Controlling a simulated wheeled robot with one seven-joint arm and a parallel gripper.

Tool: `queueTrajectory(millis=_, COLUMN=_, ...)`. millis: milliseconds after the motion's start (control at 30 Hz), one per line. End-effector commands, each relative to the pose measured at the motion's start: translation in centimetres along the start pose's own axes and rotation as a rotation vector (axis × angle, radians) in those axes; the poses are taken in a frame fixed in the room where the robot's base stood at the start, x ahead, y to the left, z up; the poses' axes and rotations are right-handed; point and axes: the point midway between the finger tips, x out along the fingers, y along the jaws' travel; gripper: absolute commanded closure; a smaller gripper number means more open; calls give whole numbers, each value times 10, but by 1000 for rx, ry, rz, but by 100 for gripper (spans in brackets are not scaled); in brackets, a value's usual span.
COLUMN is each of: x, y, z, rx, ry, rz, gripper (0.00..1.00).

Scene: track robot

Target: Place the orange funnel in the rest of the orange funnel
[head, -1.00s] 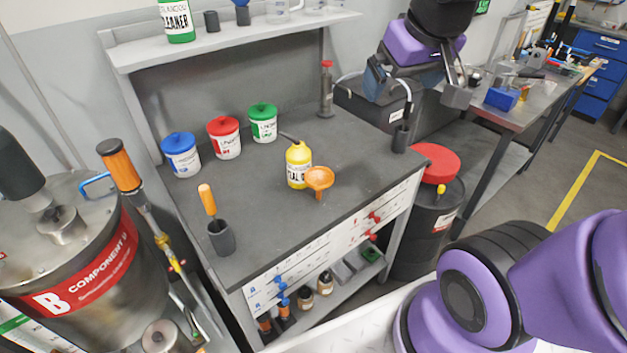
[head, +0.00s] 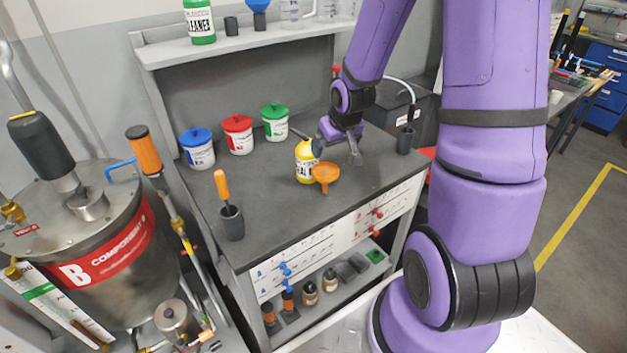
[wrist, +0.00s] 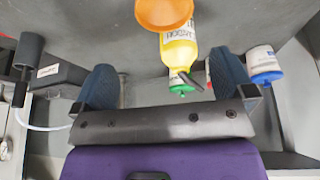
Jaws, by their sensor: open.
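The orange funnel (head: 325,172) is at the front of the grey bench top, in front of the yellow bottle (head: 305,166), its wide mouth up and spout down. It also shows at the top edge of the wrist view (wrist: 163,12), partly cut off. My gripper (head: 338,148) is open and empty, low over the bench just behind and right of the funnel. Its two blue fingers are spread in the wrist view (wrist: 165,82), with the funnel outside them. An empty dark cup (head: 231,26) stands on the shelf beside a blue funnel (head: 259,12); I cannot tell whether it is the orange funnel's rest.
Blue-, red- and green-lidded tubs (head: 238,134) stand at the back left of the bench. An orange-handled tool in a dark cup (head: 231,222) is at the front left. A dark holder (head: 405,140) stands at right. The front middle of the bench is clear.

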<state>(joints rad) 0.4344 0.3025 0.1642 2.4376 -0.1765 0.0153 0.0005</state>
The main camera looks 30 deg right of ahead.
Motion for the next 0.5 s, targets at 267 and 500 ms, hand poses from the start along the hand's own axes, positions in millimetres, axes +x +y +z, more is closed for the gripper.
queueTrajectory(millis=267, x=30, y=6, z=5, rx=14, ry=-1, rz=-18, gripper=0)
queueTrajectory(millis=500, x=58, y=5, z=6, rx=13, ry=-2, rz=-18, gripper=0)
